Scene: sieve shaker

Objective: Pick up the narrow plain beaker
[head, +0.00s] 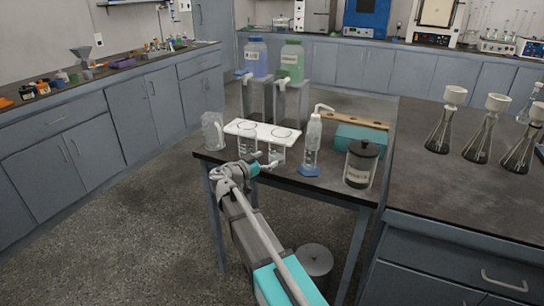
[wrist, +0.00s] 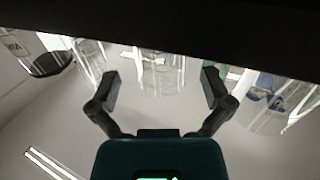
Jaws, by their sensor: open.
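In the head view, two small clear glass vessels stand beneath a white two-hole board (head: 263,132) on the dark table, a left one (head: 247,147) and a right one (head: 277,153). My gripper (head: 268,164) is low at the table's front edge, just in front of them. In the wrist view, my gripper (wrist: 160,88) has its two fingers wide apart and empty. A clear glass vessel (wrist: 160,72) shows beyond and between the fingertips, its upper part cut off by a dark band. I cannot tell for sure which glass is the narrow plain beaker.
A clear jug (head: 212,132) stands at the left, a white-topped bottle (head: 312,145) and a black-lidded jar (head: 361,163) at the right. Two carboys, blue (head: 256,59) and green (head: 291,63), stand behind. Flasks (head: 485,135) are on the right bench.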

